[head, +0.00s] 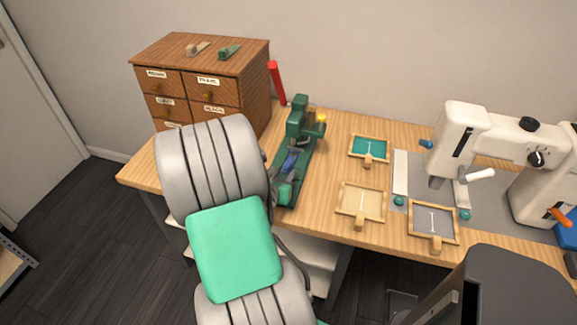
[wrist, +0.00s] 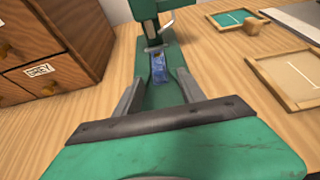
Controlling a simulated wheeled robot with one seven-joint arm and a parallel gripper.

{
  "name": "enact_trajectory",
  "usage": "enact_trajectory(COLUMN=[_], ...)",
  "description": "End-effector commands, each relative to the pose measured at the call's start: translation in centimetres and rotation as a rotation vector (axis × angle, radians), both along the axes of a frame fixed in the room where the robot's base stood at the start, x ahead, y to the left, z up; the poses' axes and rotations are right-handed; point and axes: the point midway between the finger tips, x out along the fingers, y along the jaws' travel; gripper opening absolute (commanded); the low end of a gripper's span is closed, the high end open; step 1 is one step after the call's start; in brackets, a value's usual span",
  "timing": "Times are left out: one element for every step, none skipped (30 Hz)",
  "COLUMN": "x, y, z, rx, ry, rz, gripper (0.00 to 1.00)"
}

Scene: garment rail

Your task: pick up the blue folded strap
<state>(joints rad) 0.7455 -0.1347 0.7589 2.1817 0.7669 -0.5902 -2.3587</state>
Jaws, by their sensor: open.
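The blue folded strap (wrist: 159,68) lies on the bed of a green press-like machine (wrist: 158,12), under its upright head. In the head view the strap (head: 291,161) shows as a small blue piece on the machine (head: 299,117). My gripper (wrist: 158,88) is open in the wrist view, one finger on each side of the green bed. The strap is centred between the fingers' lines and a little beyond their tips. Nothing is held. In the head view my arm hides part of the machine's near end.
A wooden drawer cabinet (head: 238,95) stands left of the machine, with a red upright bar (head: 277,82) behind. Small wooden-framed trays (head: 361,202) lie to the right. A white sewing machine (head: 466,140) is farther right. Bare tabletop (head: 335,140) lies between machine and trays.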

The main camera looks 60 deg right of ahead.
Motion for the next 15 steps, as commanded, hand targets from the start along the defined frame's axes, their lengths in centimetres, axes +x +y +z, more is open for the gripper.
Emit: enact_trajectory(x=[0.1, 0.3, 0.5, 0.6, 0.7, 0.7, 0.8, 0.9, 0.9, 1.0, 1.0, 1.0, 1.0, 1.0, 1.0], y=[-0.8, -1.3, -2.0, -2.5, -2.9, -3.4, -3.7, -3.9, -4.0, -4.0, -4.0, -4.0, -4.0, -4.0, -4.0], z=[-0.4, -0.6, -1.0, -1.2, -1.4, -1.6, -1.6, -1.7, -1.7, -1.7, -1.7, -1.7, -1.7, -1.7, -1.7], rx=[0.001, 0.000, 0.001, 0.001, 0.002, 0.002, 0.001, 0.001, 0.001, 0.001, 0.002, 0.002, 0.002, 0.002, 0.002], ry=[-0.001, -0.002, -0.001, -0.002, -0.001, -0.003, -0.002, -0.002, -0.003, -0.003, -0.003, -0.003, -0.003, -0.003, -0.003], rz=[-0.004, -0.003, -0.004, -0.004, -0.004, -0.003, -0.002, -0.001, 0.000, 0.000, 0.001, 0.001, 0.001, 0.001, 0.001], gripper=[0.47, 0.47, 0.47, 0.47, 0.47, 0.47, 0.47, 0.47, 0.47, 0.47, 0.47, 0.47, 0.47, 0.47, 0.46])
